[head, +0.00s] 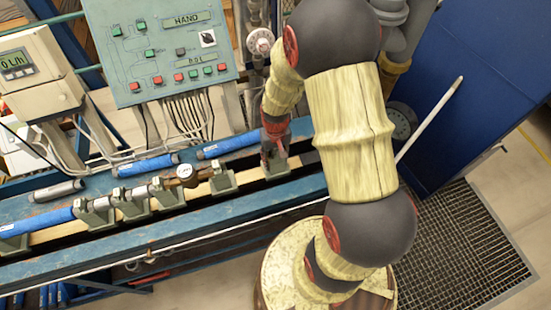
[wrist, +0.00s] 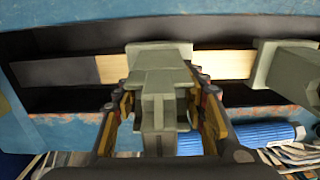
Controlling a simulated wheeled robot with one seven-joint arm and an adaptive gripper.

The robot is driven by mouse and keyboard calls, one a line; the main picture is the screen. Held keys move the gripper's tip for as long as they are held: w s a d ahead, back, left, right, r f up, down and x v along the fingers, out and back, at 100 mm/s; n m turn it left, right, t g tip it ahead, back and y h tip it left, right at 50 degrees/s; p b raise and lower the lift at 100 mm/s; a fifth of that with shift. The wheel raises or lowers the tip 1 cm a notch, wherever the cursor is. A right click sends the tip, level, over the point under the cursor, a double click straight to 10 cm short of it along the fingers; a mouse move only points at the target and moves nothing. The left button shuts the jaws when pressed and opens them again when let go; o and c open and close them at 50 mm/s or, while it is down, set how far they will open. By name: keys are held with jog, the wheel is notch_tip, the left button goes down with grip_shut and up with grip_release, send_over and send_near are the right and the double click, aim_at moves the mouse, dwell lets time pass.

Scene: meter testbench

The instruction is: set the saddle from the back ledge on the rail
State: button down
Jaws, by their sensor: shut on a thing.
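My gripper (head: 272,146) is shut on a grey-green saddle (head: 279,163) at the right end of the row on the bench. In the wrist view the held saddle (wrist: 160,78) is between the two fingers (wrist: 163,95), its wide foot pointing away from me. The foot lies across the rail (wrist: 112,69), a pale wooden strip between dark grooves. The rail (head: 250,176) also shows in the head view. I cannot tell whether the foot touches it or hangs just above. The saddle looks upright; my fingers hide part of its sides.
Another saddle (wrist: 285,70) stands on the rail to the right in the wrist view. Blue pipes (head: 146,165) lie on the back ledge. A control box (head: 160,50) stands behind.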

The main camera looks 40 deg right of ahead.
jog(key=shift+f, duration=0.15)
jog(key=c, duration=1)
grip_release()
jog(key=shift+r+p, duration=5.15)
jog(key=shift+r, duration=2.25)
